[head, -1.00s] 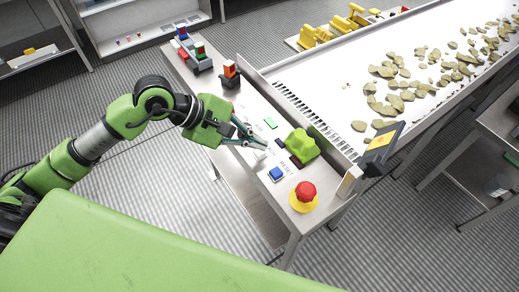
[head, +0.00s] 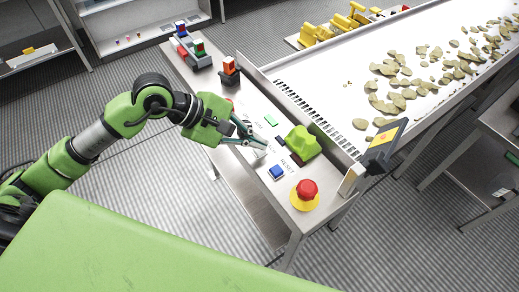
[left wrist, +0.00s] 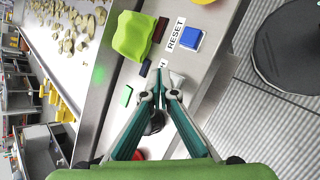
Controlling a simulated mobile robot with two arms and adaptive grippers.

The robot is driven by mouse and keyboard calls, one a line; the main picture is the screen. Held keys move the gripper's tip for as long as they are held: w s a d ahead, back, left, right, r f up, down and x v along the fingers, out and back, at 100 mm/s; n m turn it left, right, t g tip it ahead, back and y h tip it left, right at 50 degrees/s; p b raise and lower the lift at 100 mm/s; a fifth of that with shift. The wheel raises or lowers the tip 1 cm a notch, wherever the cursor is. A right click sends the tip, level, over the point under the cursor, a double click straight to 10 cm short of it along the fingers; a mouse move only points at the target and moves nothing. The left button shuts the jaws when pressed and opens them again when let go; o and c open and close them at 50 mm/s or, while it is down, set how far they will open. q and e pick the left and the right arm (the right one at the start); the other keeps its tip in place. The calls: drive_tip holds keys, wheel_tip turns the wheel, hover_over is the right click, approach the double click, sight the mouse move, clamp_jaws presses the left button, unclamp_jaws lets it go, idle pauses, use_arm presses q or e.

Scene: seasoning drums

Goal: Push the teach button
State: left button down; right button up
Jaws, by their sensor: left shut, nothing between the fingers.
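My left gripper (head: 262,145) is shut and empty, with its teal fingers reaching over the button panel (head: 243,107). In the left wrist view its fingertips (left wrist: 161,88) are together beside a small whitish-grey button (left wrist: 178,80). That button also shows in the head view (head: 260,154), just below the fingertips. I cannot tell whether they touch. A partly covered label ending in "H" (left wrist: 163,63) shows near the tips. A blue button (left wrist: 191,39) sits beside a "RESET" label (left wrist: 175,33); it also shows in the head view (head: 277,172). My right gripper is not in view.
A bright green block (head: 302,143) stands on the panel near the gripper. A red emergency button (head: 306,191) on a yellow base is at the near end. A small green button (head: 271,120) lies beyond the fingers. A conveyor (head: 330,72) carries tan chips.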

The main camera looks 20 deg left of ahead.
sight(257, 150)
use_arm(q)
drive_tip(key=shift+f+b, duration=0.5)
drive_tip(key=shift+b, duration=0.2)
idle(0.9)
idle(0.3)
drive_tip(key=shift+r, duration=0.9)
drive_tip(key=shift+r+p, duration=0.1)
drive_tip(key=shift+p, duration=0.2)
drive_tip(key=shift+r+p, duration=1.05)
drive_tip(key=shift+r, duration=1.35)
drive_tip(key=shift+d, duration=0.1)
